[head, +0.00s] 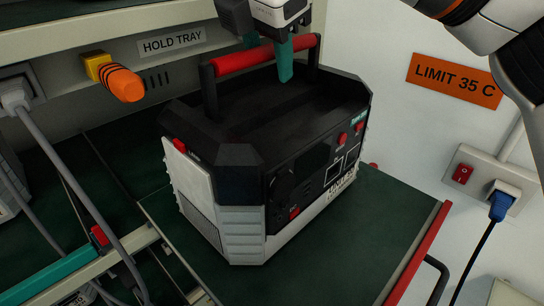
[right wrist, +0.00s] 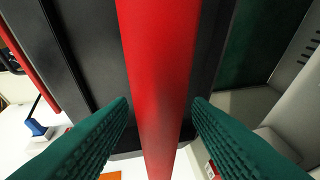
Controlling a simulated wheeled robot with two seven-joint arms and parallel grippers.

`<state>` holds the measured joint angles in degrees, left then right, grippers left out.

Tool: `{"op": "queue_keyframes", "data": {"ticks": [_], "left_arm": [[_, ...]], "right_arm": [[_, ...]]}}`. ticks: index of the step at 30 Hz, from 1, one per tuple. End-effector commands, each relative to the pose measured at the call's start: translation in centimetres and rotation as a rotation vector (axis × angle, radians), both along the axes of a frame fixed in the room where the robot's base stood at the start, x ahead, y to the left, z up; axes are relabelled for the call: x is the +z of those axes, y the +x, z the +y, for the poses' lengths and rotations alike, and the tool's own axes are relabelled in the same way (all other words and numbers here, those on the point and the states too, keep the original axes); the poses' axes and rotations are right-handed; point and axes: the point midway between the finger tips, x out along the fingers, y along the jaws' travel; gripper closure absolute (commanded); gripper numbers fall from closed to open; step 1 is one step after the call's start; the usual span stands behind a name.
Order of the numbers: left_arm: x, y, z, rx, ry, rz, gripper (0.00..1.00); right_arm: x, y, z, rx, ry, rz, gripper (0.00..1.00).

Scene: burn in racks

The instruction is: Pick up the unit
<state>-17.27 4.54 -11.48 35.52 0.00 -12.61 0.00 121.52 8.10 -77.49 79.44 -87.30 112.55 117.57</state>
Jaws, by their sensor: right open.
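The unit (head: 232,160) is a black and light grey box with sockets and red buttons on its front. It stands upright on a dark green tray (head: 395,215). A red bar handle (head: 252,58) with black posts rises over its top. My right gripper (head: 270,60) is over the handle from above, pointing down. In the right wrist view the handle (right wrist: 158,70) runs between the two open teal fingers (right wrist: 160,118), with a gap on each side. The fingers are not closed on it. My left gripper does not show.
Grey cables (head: 75,185) hang there. A wall socket with a blue plug (head: 501,203) is at the right. The tray has a red front edge (head: 418,254).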

Motion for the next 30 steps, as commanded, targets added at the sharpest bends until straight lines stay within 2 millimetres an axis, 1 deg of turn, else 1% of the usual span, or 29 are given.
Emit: {"op": "queue_keyframes", "data": {"ticks": [16, 26, 30], "left_arm": [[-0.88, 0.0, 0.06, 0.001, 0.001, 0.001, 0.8], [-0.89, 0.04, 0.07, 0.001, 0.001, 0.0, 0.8], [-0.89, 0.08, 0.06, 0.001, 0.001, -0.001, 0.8]], "right_arm": [[-0.46, -0.02, 0.02, 0.001, 0.0, 0.0, 0.55], [-0.44, -0.02, 0.01, 0.001, 0.0, 0.0, 0.55], [-0.44, -0.02, 0.01, 0.001, 0.0, 0.0, 0.78]]}}
